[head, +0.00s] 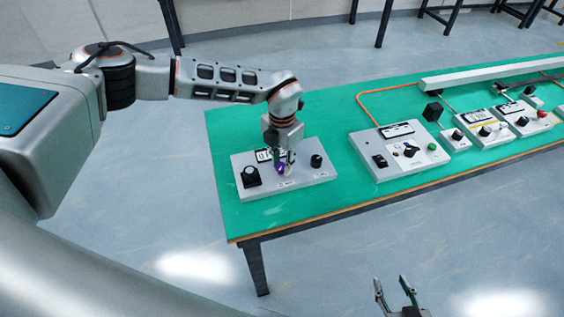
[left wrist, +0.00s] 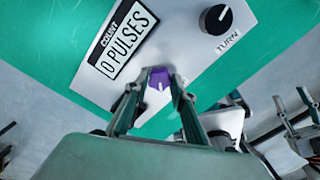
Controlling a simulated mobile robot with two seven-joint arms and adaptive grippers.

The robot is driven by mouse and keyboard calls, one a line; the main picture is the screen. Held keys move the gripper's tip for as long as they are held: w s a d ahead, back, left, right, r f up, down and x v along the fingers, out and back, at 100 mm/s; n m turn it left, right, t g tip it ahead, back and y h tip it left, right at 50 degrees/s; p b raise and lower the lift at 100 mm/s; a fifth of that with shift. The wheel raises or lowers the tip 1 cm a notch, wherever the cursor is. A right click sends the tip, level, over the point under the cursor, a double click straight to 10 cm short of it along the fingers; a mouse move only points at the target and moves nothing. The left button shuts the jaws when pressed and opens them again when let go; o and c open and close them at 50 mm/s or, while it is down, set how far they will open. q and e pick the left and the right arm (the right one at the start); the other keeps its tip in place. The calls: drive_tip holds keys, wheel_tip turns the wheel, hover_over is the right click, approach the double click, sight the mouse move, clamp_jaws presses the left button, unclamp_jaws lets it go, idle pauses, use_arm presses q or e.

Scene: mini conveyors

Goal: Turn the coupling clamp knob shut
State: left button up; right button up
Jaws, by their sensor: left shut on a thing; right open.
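A purple knob (head: 281,169) with a pale pointer line stands near the middle of a light grey panel box (head: 300,182) at the left end of the green table. My left gripper (head: 284,158) reaches down over the box. In the left wrist view its fingers (left wrist: 158,82) are closed on the sides of the purple knob (left wrist: 158,76). The knob's own label is not readable. A black knob marked TURN (left wrist: 215,19) and a display reading COUNT, 0 PULSES (left wrist: 124,38) sit on the same box. My right gripper (head: 395,290) is open and empty, low in front of the table.
Another grey panel box (head: 398,150) and several smaller units stand further right on the table (head: 345,195). Bare green surface separates the boxes.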

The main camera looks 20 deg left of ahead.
sight(282, 166)
use_arm(q)
drive_tip(key=shift+r+m, duration=0.1)
drive_tip(key=shift+m, duration=0.3)
drive_tip(key=o, duration=1.1)
wheel_tip(282, 166, up, 12)
drive_tip(key=shift+f, duration=0.1)
idle(0.4)
